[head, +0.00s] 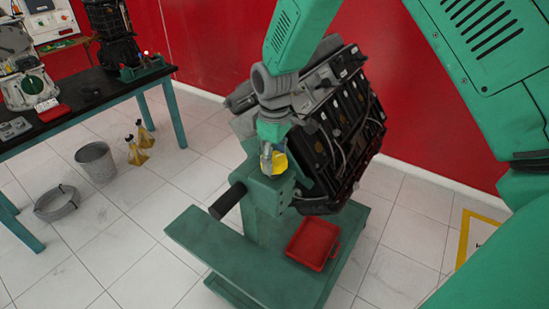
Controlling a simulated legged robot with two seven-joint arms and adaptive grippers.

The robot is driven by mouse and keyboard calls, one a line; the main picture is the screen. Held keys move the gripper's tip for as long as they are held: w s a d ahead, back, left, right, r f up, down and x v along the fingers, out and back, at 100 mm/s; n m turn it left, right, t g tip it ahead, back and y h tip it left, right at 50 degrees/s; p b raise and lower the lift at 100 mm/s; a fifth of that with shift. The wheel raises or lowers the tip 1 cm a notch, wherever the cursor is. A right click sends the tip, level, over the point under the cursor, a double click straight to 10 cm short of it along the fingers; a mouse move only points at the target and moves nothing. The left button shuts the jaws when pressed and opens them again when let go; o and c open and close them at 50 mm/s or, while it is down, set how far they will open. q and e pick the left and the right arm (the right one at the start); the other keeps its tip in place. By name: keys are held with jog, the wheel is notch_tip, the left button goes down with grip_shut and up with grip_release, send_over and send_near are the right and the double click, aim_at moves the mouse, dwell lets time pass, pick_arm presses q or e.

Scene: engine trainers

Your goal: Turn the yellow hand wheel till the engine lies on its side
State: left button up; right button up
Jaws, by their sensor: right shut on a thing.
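The engine (345,125) is a dark block with grey parts, mounted on a green stand (262,228). It sits tilted rather than level. The yellow hand wheel (279,161) is on top of the stand's post, and only part of it shows. My right gripper (268,165) reaches down from above and is shut on the wheel, hiding most of it. My left gripper is not in view.
A red tray (313,243) lies on the stand's base. A black-topped table (95,100) with tools stands at left. A red wall is behind.

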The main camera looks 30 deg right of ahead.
jog(key=m, duration=0.4)
jog(key=shift+w+r+m, duration=0.2)
jog(key=shift+w+m, duration=0.1)
jog(key=shift+m, duration=0.1)
jog(key=m, duration=0.3)
jog(key=shift+m, duration=0.3)
jog(key=m, duration=0.4)
jog(key=shift+m, duration=0.3)
jog(key=m, duration=0.3)
jog(key=shift+w+m, duration=0.1)
jog(key=shift+m, duration=0.2)
jog(key=m, duration=1.4)
